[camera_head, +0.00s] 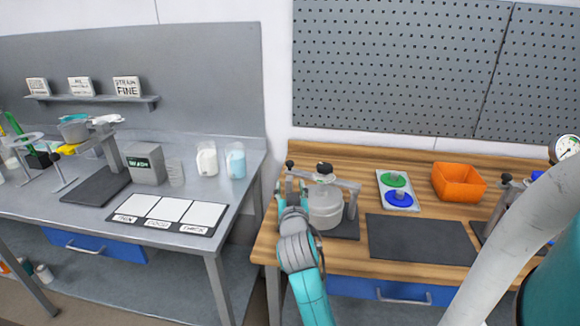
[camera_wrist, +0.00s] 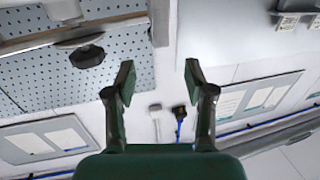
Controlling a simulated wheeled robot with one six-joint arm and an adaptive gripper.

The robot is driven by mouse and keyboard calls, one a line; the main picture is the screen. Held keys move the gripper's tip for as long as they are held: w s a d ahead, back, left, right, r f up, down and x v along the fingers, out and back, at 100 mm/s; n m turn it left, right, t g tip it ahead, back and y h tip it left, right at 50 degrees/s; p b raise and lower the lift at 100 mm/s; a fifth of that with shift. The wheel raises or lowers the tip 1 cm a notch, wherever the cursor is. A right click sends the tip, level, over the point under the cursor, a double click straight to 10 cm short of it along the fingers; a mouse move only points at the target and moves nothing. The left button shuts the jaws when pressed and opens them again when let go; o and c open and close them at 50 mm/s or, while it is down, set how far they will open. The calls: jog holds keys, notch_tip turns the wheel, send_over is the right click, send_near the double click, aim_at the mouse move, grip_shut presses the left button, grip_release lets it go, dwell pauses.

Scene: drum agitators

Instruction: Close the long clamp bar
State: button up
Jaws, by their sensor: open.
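The clamp stand holds a clear, whitish drum (camera_head: 325,206) on the wooden bench in the head view. The long clamp bar (camera_head: 338,182) runs across above the drum, with a dark knob (camera_head: 324,168) over the lid. My gripper (camera_head: 290,186) is at the left end of the stand, close to the bar; the arm partly hides that side, and I cannot tell whether they touch. In the wrist view my gripper (camera_wrist: 159,76) is open with nothing between its fingers. A grey bar (camera_wrist: 40,42) with a black knob (camera_wrist: 87,56) shows left of the fingers.
A dark mat (camera_head: 420,240), a tray with green and blue discs (camera_head: 398,190) and an orange bin (camera_head: 458,183) lie to the right. Another clamp stand (camera_head: 500,205) is at the far right, partly hidden by my body. A grey bench (camera_head: 75,207) stands left.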

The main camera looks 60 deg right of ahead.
aim_at(290, 164)
jog(key=x, duration=1.1)
jog(key=shift+s+d+r, duration=0.2)
jog(key=shift+d+r, duration=0.2)
grip_shut()
